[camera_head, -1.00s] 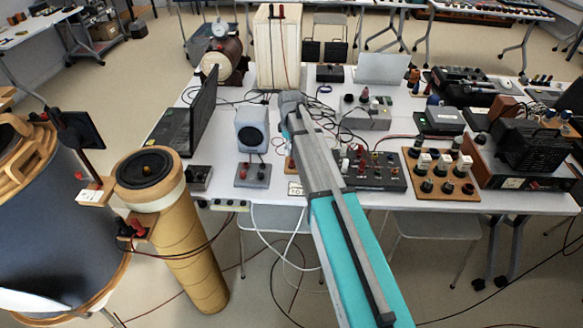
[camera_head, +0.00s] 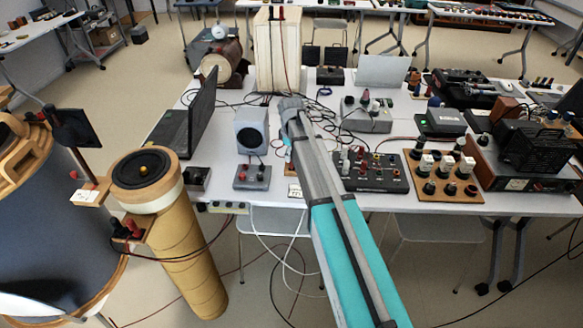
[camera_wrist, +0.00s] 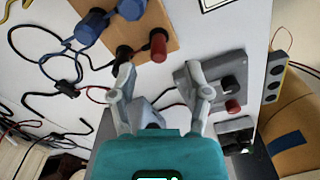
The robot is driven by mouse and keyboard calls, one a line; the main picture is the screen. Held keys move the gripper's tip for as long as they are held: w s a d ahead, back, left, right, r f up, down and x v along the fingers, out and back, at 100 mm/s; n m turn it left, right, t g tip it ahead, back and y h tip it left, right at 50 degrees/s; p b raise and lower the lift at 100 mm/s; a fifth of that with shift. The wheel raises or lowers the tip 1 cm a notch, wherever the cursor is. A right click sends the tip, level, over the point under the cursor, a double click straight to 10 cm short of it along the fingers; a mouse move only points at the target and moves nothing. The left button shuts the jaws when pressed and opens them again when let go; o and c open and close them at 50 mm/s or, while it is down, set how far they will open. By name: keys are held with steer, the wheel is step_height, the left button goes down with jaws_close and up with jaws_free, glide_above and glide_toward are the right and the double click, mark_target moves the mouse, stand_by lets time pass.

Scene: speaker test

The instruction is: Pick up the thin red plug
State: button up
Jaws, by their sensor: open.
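My gripper (camera_wrist: 160,72) is open and empty in the wrist view, its two fingers apart over the table. A red plug (camera_wrist: 158,45) stands by a black one (camera_wrist: 124,54) on a wooden board (camera_wrist: 148,22), just beyond the fingertips. Another red plug (camera_wrist: 232,106) sits beside a black one on a grey plate (camera_wrist: 207,104), right of the fingers. I cannot tell for certain which is the thin red plug. In the head view, my arm hides the gripper and most of the wooden board; the grey plate (camera_head: 243,184) shows left of it.
A cardboard tube (camera_head: 185,255) stands before the table.

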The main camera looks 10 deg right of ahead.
mark_target(292, 165)
steer(key=shift+f+b, duration=1.5)
steer(key=shift+f, duration=0.3)
steer(key=shift+c, duration=0.3)
jaws_close()
